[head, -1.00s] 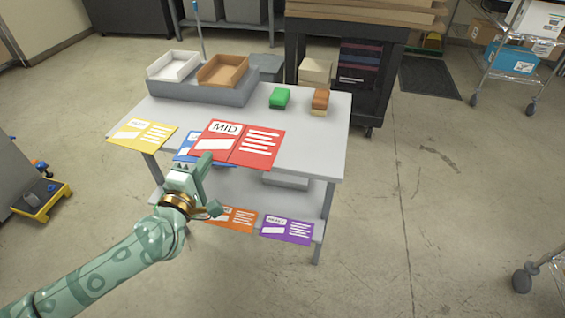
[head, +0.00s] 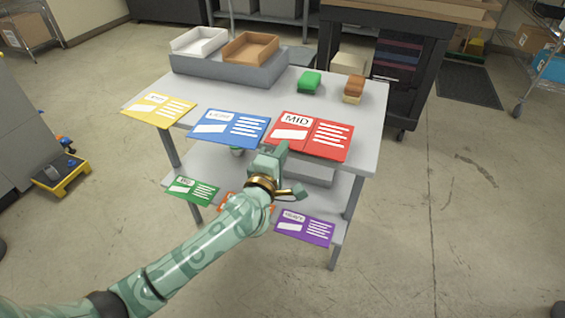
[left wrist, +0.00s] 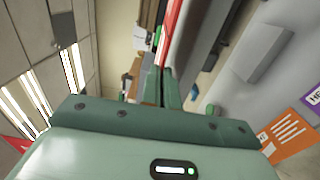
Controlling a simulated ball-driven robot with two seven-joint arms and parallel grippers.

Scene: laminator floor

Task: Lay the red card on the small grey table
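The red card (head: 311,136), marked MID, is at the front edge of the grey table (head: 345,105), right of the blue card. Whether it touches the top or hovers just above it, I cannot tell. My left gripper (head: 272,150) is at the card's near left corner, in front of the table edge. In the left wrist view the fingers (left wrist: 168,85) are close together, with the red card's edge (left wrist: 172,25) running out from their tips, so they appear shut on it. My right gripper is not in view.
A blue card (head: 230,128) and yellow card (head: 158,109) lie along the front edge to the left. Green (head: 192,190), orange (head: 232,203) and purple (head: 305,229) cards are on the lower shelf. A grey box with trays (head: 230,75) and two small blocks stand farther back.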

